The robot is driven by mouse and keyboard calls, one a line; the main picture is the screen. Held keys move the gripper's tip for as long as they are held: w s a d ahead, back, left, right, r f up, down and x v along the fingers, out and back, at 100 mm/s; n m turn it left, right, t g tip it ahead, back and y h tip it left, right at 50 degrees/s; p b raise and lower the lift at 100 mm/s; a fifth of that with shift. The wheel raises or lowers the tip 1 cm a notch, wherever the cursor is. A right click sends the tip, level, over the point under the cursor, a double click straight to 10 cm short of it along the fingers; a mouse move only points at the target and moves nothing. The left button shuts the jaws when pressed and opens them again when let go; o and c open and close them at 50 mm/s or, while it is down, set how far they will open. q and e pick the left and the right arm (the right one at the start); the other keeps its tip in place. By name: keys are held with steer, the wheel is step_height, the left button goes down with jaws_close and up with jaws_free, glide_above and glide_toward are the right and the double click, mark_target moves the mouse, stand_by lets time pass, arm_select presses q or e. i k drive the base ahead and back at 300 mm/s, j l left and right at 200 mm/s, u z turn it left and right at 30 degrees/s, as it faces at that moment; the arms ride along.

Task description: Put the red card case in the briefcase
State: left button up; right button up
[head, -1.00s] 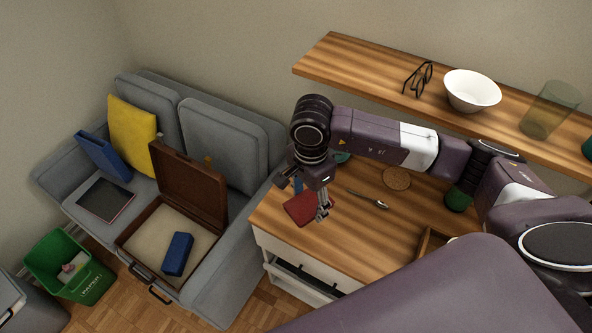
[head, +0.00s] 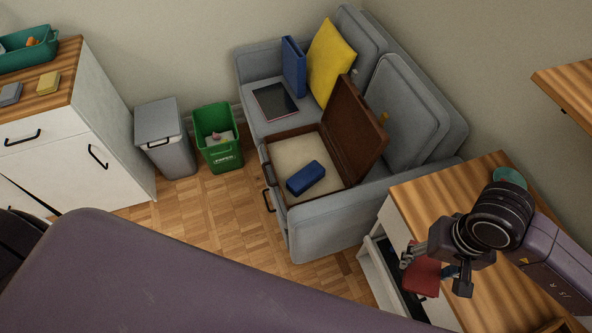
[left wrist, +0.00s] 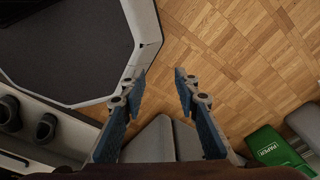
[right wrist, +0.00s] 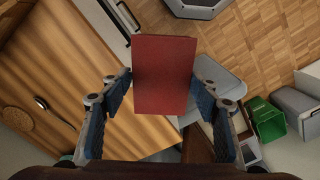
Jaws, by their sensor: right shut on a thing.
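The red card case (head: 422,275) is held in my right gripper (head: 433,270), above the left edge of the desk. In the right wrist view the red card case (right wrist: 164,75) sticks out flat between the fingers of my right gripper (right wrist: 160,82). The open brown briefcase (head: 273,168) lies on the sofa seat, lid raised on its right side. A blue box (head: 306,179) lies inside it on the pale lining. The card case is to the right of the briefcase and apart from it. My left gripper (left wrist: 160,75) is open and empty above the floor.
A grey sofa (head: 330,235) with a yellow cushion (head: 330,62) holds the briefcase. The wooden desk (head: 475,180) stands at the right, below a shelf (head: 570,85). A green bin (head: 222,160) and grey bin (head: 165,140) stand left of the sofa. The briefcase's near inside has free room.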

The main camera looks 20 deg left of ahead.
mark_target(294, 152)
steer(key=j+z, duration=0.1)
steer(key=j, duration=0.6)
steer(key=j+z, duration=0.15)
steer(key=j, duration=0.5)
steer(key=k+j+z, duration=0.1)
steer(key=j, duration=0.55)
steer(key=i+j+z, duration=0.1)
steer(key=i+j, duration=0.25)
steer(key=i+j+z, duration=0.1)
steer(key=i+j, duration=0.25)
steer(key=j, duration=0.2)
steer(key=i+j+z, duration=0.1)
steer(key=i+j, duration=0.25)
steer(key=j, duration=0.1)
